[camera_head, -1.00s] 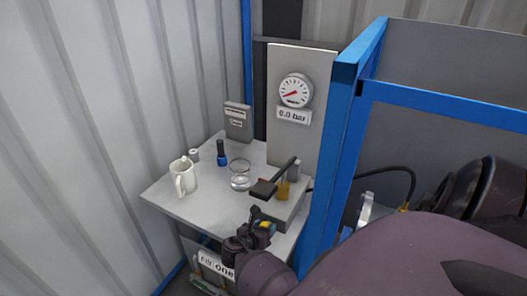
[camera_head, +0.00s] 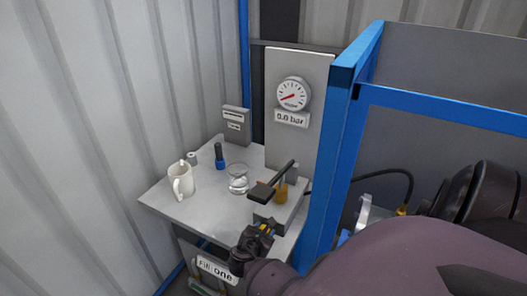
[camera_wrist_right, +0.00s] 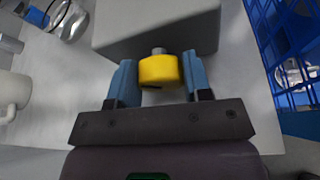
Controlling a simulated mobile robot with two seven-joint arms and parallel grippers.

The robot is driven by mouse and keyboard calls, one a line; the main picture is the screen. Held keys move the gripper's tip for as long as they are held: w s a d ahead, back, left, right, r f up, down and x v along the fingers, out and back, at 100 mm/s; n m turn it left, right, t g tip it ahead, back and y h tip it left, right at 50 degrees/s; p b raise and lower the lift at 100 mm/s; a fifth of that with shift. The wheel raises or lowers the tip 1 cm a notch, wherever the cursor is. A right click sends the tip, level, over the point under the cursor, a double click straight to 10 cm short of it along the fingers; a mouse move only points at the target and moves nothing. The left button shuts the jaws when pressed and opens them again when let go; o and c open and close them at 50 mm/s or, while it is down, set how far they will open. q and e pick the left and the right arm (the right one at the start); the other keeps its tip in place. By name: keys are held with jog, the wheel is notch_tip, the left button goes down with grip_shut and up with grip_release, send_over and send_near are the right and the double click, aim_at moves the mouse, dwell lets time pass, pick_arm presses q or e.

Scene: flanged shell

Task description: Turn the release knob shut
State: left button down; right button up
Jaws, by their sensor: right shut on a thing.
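The release knob (camera_wrist_right: 159,70) is a short yellow cylinder on a stem at the front of the grey pump block (camera_wrist_right: 150,28). In the right wrist view it sits between the two blue fingers of my right gripper (camera_wrist_right: 160,80), which is shut on it. In the head view my right gripper (camera_head: 264,229) is at the front of the pump block (camera_head: 275,213), and its fingers mostly hide the knob. The gauge (camera_head: 292,94) above has a red needle, and the label under it (camera_head: 291,119) reads 0.0 bar. My left gripper is not in view.
The pump's dark lever (camera_head: 275,180) rises over the block. A white mug (camera_head: 181,179), a glass beaker (camera_head: 238,180) and a blue-and-black bottle (camera_head: 219,157) stand on the grey table (camera_head: 205,213). A blue frame post (camera_head: 324,190) is close on the right.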

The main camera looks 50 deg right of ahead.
jog(key=o, duration=0.9)
jog(key=v, duration=1.1)
